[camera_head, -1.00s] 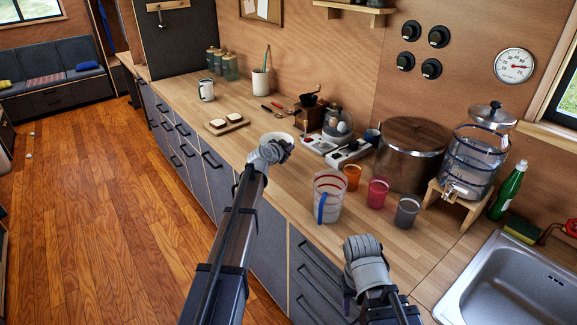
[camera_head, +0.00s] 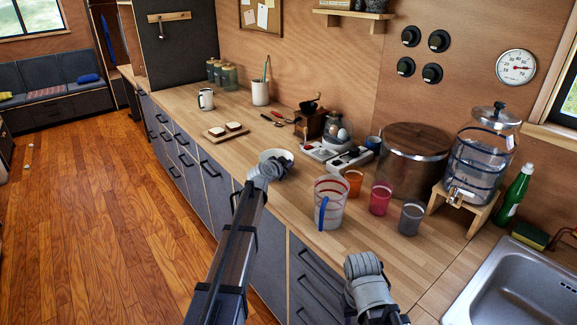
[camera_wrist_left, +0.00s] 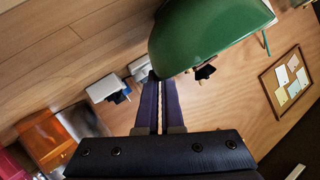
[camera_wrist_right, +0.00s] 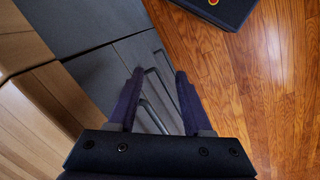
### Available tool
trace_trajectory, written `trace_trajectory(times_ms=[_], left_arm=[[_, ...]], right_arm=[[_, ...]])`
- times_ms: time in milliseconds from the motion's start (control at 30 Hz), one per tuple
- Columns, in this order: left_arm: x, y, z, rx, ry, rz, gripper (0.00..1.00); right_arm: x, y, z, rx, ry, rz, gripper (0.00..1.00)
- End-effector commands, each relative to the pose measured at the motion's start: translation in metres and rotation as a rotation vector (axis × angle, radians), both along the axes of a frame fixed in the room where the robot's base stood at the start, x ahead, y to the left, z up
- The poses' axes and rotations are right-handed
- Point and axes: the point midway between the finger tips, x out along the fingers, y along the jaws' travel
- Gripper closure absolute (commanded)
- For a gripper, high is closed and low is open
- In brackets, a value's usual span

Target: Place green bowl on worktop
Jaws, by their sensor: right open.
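The green bowl (camera_wrist_left: 205,35) fills the upper middle of the left wrist view, with its dark green outside at the fingertips. In the head view the bowl (camera_head: 277,156) shows a pale inside and appears over the worktop (camera_head: 240,151), partly hidden by my left wrist. I cannot tell whether it touches the worktop. My left gripper (camera_wrist_left: 160,82) has its fingers close together on the bowl's edge. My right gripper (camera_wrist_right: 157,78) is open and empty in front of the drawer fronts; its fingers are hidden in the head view.
Bare worktop lies between board and bowl. The sink (camera_head: 520,285) is at the right.

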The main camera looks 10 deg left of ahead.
Motion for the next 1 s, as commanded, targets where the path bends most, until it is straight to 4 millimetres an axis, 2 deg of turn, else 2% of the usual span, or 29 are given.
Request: trace_trajectory(times_ms=[33, 100, 300, 700, 867, 1000], left_arm=[[0.0, 0.0, -0.003, 0.0, -0.001, 0.001, 1.0], [0.0, 0.0, -0.001, 0.0, 0.0, 0.0, 0.88], [0.0, 0.0, -0.001, 0.0, 0.0, 0.0, 0.66], [0.0, 0.0, 0.003, 0.0, 0.0, 0.0, 0.65], [-0.017, 0.003, 0.009, 0.001, 0.0, 0.001, 0.65], [-0.04, 0.006, 0.018, -0.001, 0.001, 0.001, 0.65]], right_arm=[[0.0, 0.0, -0.003, 0.0, 0.0, 0.0, 0.5], [0.0, 0.0, -0.001, 0.0, 0.0, 0.0, 0.5], [0.0, 0.0, -0.001, 0.0, 0.0, 0.0, 0.5], [0.0, 0.0, 0.003, 0.0, 0.0, 0.0, 0.5], [0.0, 0.0, 0.009, 0.0, 0.0, 0.0, 0.5], [0.0, 0.0, 0.018, 0.0, 0.0, 0.0, 0.5]])
